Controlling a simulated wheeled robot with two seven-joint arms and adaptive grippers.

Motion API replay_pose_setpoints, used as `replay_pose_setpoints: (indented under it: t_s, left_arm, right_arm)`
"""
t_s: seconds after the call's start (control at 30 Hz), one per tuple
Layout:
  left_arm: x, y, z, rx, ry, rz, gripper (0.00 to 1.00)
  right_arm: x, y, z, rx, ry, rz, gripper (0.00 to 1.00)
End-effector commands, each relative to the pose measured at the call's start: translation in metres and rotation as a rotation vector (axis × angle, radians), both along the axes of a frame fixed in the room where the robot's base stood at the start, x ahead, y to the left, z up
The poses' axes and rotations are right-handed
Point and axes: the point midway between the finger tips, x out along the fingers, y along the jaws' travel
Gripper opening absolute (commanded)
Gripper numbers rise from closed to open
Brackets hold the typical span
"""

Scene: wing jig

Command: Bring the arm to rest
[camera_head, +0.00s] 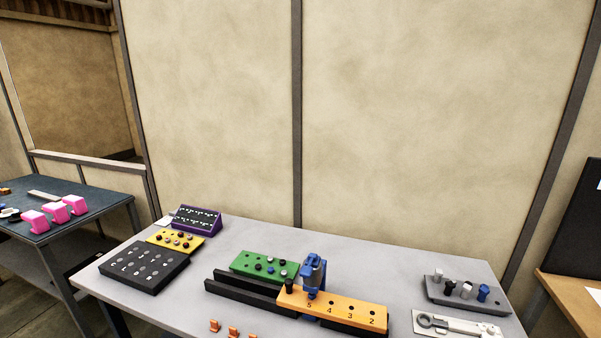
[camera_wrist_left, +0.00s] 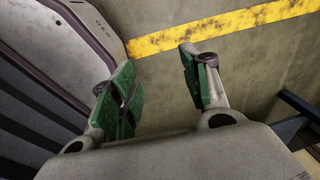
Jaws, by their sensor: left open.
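My left gripper (camera_wrist_left: 160,85) shows in the left wrist view with its two green-padded fingers spread apart. Nothing is between them. Below them are the floor and a yellow stripe (camera_wrist_left: 220,28). Neither gripper shows in the head view, and my right gripper is in no frame. In the head view an orange numbered jig block (camera_head: 350,309) lies on the grey table, with a blue tool (camera_head: 314,272) standing upright at its left part. A dark rail (camera_head: 240,294) runs beneath and to the left of the block.
On the grey table (camera_head: 400,262) are a green tray (camera_head: 250,260), black tray (camera_head: 135,274), yellow tray (camera_head: 165,242), purple rack (camera_head: 215,222), grey holder (camera_head: 440,296) and several orange clips (camera_head: 232,331). A dark table (camera_head: 100,205) with pink blocks (camera_head: 75,204) stands left.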

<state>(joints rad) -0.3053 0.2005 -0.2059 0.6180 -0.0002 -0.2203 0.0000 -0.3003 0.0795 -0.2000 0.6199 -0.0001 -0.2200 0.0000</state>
Motion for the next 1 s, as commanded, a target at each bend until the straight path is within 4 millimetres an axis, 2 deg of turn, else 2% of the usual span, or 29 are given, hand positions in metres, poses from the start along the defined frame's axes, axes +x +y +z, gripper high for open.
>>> replay_pose_setpoints:
  t_s: [0.03,0.13,0.2,0.33,0.43,1.0]
  left_arm:
    - [0.001,-0.024,-0.003,-0.026,-0.003,0.011,0.47]
    - [0.002,-0.062,-0.005,-0.066,-0.005,0.026,0.47]
    - [0.002,-0.081,-0.006,-0.087,-0.006,0.034,0.47]
    - [0.003,-0.103,-0.007,-0.11,-0.006,0.041,0.47]
    - [0.004,-0.108,-0.007,-0.115,-0.007,0.043,0.47]
    - [0.005,-0.107,-0.006,-0.115,-0.008,0.042,0.47]
  right_arm:
    - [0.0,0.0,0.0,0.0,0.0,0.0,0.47]
    - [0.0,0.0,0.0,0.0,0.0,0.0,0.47]
    - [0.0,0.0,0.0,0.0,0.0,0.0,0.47]
    - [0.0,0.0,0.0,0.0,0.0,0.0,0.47]
    - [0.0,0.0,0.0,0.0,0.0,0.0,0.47]
    - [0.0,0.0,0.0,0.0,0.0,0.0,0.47]
